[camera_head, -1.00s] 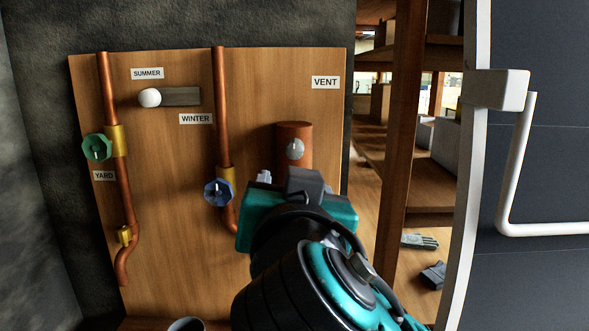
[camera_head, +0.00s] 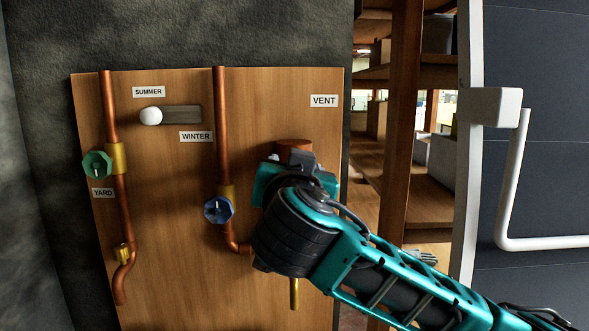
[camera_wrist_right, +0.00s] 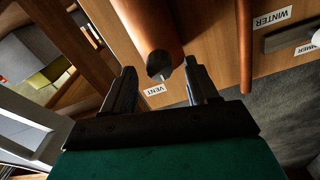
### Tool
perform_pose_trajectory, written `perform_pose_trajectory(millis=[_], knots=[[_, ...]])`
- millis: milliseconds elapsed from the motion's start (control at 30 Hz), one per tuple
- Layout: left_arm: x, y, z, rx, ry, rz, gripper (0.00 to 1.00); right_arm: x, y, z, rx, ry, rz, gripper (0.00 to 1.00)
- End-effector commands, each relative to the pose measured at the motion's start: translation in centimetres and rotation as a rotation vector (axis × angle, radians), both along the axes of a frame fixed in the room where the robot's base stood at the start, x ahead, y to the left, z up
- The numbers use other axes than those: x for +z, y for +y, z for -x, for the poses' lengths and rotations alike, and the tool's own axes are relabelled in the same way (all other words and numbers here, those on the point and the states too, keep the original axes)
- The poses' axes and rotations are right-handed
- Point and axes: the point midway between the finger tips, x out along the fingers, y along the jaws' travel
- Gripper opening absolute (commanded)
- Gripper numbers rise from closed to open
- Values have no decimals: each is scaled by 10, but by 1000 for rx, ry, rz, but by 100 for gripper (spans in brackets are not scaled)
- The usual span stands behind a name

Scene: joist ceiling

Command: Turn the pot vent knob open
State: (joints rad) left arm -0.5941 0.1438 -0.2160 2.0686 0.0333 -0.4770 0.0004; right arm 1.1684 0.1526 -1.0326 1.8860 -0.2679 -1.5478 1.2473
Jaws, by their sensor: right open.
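The copper pot (camera_head: 295,145) is on the wooden panel under the VENT label (camera_head: 324,101); only its top shows in the head view. The grey vent knob is hidden there behind my right gripper (camera_head: 288,168). In the right wrist view the knob (camera_wrist_right: 159,66) shows on the end of the pot (camera_wrist_right: 146,25). My right gripper (camera_wrist_right: 159,78) is open, with one finger on each side of the knob; I cannot tell whether either finger touches it. My left gripper is not in view.
The panel (camera_head: 160,260) also carries a green YARD valve (camera_head: 96,164), a blue valve (camera_head: 218,209) on a copper pipe, and a white SUMMER/WINTER slider knob (camera_head: 151,116). Wooden shelves (camera_head: 430,190) and a dark door with a white handle (camera_head: 512,180) stand at the right.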

Motion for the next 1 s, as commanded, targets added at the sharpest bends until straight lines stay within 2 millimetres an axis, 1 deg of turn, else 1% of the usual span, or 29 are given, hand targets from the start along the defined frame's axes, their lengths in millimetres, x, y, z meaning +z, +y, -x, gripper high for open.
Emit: perform_pose_trajectory(millis=[100,367,467,900,967,1000], knots=[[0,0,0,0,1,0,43,0,0,-6,0,0,-1,59],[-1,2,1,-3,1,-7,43,0,0,-7,0,0,-1,59],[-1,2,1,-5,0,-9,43,0,0,-7,0,0,-1,51],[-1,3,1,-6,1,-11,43,0,0,-6,0,0,-1,9],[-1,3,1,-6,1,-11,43,0,0,-6,0,0,-1,3],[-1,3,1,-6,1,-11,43,0,0,-6,0,0,-1,3]])
